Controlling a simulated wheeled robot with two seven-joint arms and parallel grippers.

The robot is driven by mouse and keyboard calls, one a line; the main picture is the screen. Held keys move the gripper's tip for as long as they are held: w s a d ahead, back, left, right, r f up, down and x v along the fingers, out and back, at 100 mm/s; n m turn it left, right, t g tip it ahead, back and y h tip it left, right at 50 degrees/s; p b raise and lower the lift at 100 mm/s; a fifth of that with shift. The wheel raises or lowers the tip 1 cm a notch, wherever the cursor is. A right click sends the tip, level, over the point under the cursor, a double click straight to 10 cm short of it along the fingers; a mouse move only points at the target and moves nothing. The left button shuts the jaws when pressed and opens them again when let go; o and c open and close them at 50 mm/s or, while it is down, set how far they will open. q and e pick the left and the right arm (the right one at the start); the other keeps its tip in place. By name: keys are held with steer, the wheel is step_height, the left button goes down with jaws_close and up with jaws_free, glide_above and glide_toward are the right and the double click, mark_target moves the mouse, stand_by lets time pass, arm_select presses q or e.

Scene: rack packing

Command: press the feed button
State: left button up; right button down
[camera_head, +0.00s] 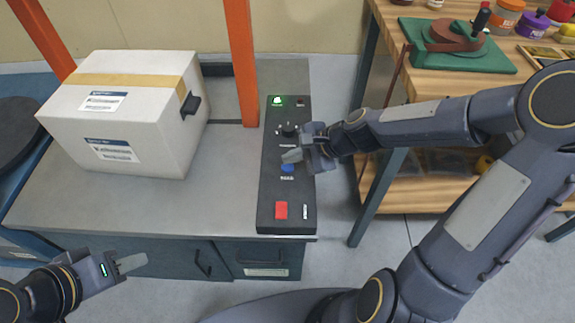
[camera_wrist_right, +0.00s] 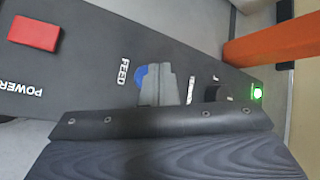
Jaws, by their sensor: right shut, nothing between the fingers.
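The feed button (camera_head: 287,168) is a blue round button on the black control panel (camera_head: 268,190), above a white label. In the right wrist view the blue button (camera_wrist_right: 139,77) shows beside the word FEED, partly hidden by my fingers. My right gripper (camera_head: 291,156) is shut and empty, its fingertips over the panel right by the blue button. In the right wrist view the closed fingers (camera_wrist_right: 158,84) overlap the button's edge; I cannot tell whether they touch it. My left gripper (camera_head: 132,263) is away at the lower left, in front of the bench; its finger opening is unclear.
The panel also has a red button (camera_head: 281,210), a black knob (camera_head: 289,130) and a lit green button (camera_head: 277,101). A white box (camera_head: 130,110) sits on the bench to the left, near orange posts (camera_head: 241,60). A wooden workbench (camera_head: 400,85) stands at right.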

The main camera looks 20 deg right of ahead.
mark_target(292, 168)
steer(key=shift+f+b, duration=0.4)
steer(key=shift+f, duration=0.05)
steer(key=shift+f+b, duration=0.4)
steer(key=shift+f, duration=0.05)
stand_by(0.6)
steer(key=shift+r, duration=0.1)
steer(key=shift+r+p, duration=0.75)
step_height(292, 168, up, 5)
steer(key=p, duration=0.4)
steer(key=shift+r+p, duration=0.1)
steer(key=shift+p, duration=0.2)
stand_by(0.4)
